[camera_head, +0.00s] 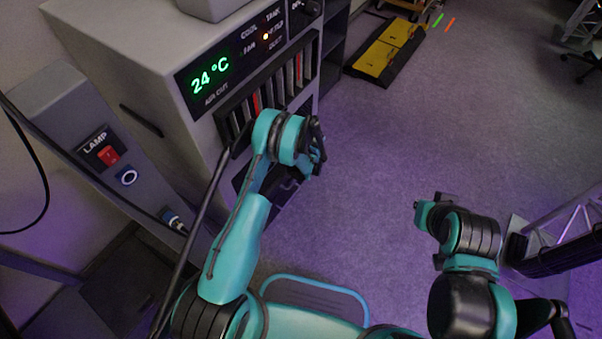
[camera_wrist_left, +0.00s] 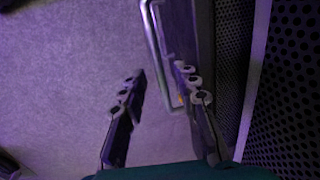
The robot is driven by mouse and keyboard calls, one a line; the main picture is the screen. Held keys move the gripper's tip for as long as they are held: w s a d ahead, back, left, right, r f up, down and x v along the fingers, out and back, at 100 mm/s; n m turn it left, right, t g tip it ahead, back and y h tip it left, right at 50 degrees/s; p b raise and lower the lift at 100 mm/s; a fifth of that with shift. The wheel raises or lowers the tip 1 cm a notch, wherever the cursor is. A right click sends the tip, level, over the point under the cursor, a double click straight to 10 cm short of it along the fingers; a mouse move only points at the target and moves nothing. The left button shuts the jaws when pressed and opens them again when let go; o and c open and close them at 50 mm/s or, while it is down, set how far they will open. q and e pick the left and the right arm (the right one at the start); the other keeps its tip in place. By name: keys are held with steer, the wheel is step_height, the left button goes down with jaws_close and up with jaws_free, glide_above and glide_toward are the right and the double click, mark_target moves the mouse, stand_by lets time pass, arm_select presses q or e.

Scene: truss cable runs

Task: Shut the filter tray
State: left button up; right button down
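The filter tray appears to be the dark panel (camera_wrist_left: 181,30) with a pale metal U-shaped handle (camera_wrist_left: 153,32) in the left wrist view. It stands at the edge of a perforated dark face. My left gripper (camera_wrist_left: 160,72) is open, its two fingers apart, with the handle showing between them. The handle's lower end lies close to the right-hand finger; I cannot tell whether they touch. In the head view my left gripper (camera_head: 318,146) is in front of the grey cooling cabinet (camera_head: 135,65), and my arm hides much of its lower front. My right gripper (camera_head: 424,214) is over the floor, its fingers unclear.
The cabinet has a green 24 °C display (camera_head: 211,75) above a slotted row (camera_head: 278,88). A lamp switch box (camera_head: 105,150) stands at the left. A black and yellow ramp (camera_head: 388,50) lies at the back. A truss (camera_head: 570,220) is at the right. The middle floor is clear.

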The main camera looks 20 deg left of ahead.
arm_select(q)
steer(key=shift+c, duration=0.4)
jaws_close()
steer(key=shift+w+a+r, duration=0.1)
steer(key=shift+w+a, duration=0.15)
steer(key=shift+a, duration=0.5)
steer(key=shift+w+a+f, duration=0.1)
steer(key=shift+w+a, duration=0.2)
steer(key=shift+a, duration=0.4)
steer(key=shift+w+a+r, duration=0.1)
steer(key=shift+w+a, duration=0.15)
steer(key=shift+a, duration=0.5)
steer(key=shift+o, duration=0.4)
jaws_free()
steer(key=shift+a, duration=0.1)
